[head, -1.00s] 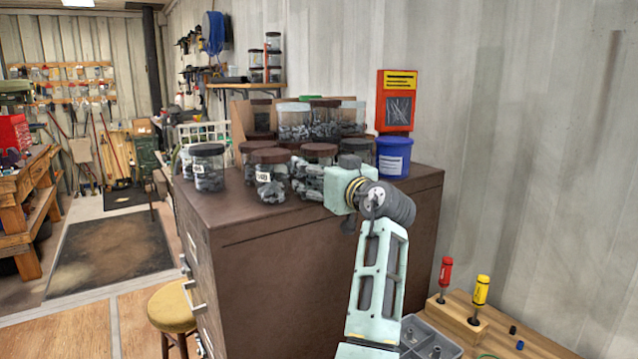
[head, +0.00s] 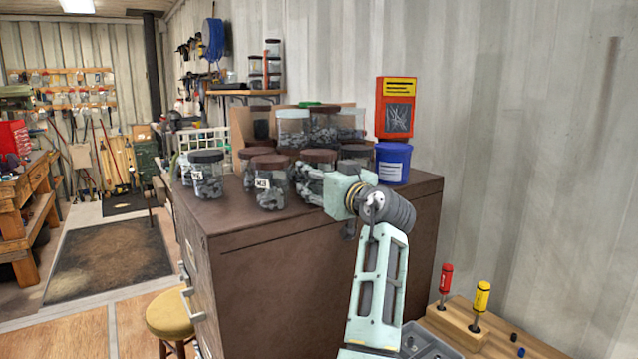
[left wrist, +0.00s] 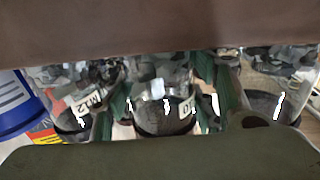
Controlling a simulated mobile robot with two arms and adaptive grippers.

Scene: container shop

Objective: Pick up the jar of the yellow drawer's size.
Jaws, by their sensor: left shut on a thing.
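My left gripper (head: 338,192) reaches over the brown cabinet's front edge among the jars. In the left wrist view, upside down, its green fingers (left wrist: 165,106) stand either side of a clear jar (left wrist: 160,88) with dark grey pieces and a white label that seems to read M10. The gripper is shut on this jar. In the head view it appears to be the brown-lidded jar (head: 317,162), partly hidden by my gripper. A jar labelled M12 (left wrist: 72,88) stands beside it in the wrist view. The yellow drawer is not in view.
More jars stand close around, including a labelled front jar (head: 271,190) and a black-lidded jar (head: 207,177). The cabinet's (head: 300,255) front top edge is near the jars.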

